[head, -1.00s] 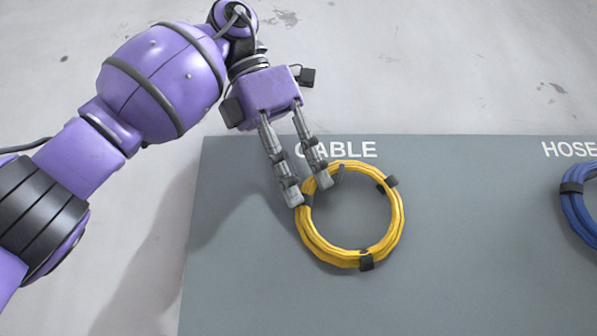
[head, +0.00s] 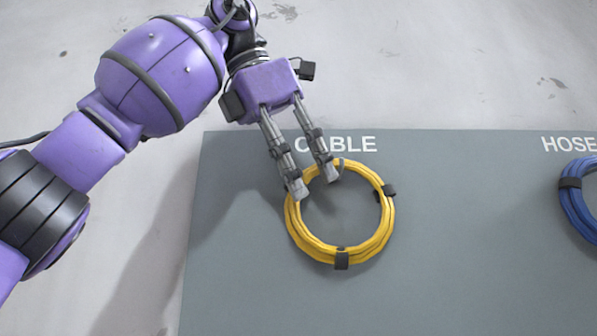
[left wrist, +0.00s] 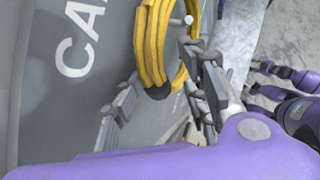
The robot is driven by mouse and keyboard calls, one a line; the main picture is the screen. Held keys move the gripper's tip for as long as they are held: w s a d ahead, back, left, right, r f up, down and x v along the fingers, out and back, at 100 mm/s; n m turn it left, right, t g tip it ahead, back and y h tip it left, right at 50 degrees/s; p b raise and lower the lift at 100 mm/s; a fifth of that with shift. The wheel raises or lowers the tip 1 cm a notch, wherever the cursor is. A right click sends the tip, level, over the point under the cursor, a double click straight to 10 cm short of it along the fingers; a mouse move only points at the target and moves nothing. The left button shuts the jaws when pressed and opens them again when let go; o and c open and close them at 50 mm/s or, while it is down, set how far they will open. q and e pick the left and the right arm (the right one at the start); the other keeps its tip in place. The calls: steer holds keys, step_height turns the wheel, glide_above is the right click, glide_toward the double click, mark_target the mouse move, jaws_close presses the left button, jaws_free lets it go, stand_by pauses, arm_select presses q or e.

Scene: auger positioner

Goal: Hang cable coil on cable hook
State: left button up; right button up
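The yellow cable coil (head: 385,235), with black straps, lies against the grey panel under the word CABLE. A small peg, the cable hook (head: 340,163), shows at the coil's top edge; the coil seems to hang on it, though the contact is hard to see. In the left wrist view, the coil (left wrist: 150,45) passes beside the hook's round pale end (left wrist: 187,20). My left gripper (head: 314,181) is open, its fingertips at the coil's upper left, one on either side of the band. In the left wrist view, gaps show between the fingers (left wrist: 158,98) and the coil.
The grey panel (head: 470,250) has a blue hose coil (head: 577,200) at the right under the word HOSE. The panel between the two coils is clear. Pale floor or wall surrounds it. Purple parts (left wrist: 275,72) show at the right of the left wrist view.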

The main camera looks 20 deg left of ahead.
arm_select(q)
steer(key=shift+w+f, duration=0.1)
steer(key=shift+f, duration=0.05)
steer(key=v, duration=0.7)
steer(key=shift+r, duration=0.3)
steer(key=shift+s+a, duration=0.1)
steer(key=shift+s, duration=0.1)
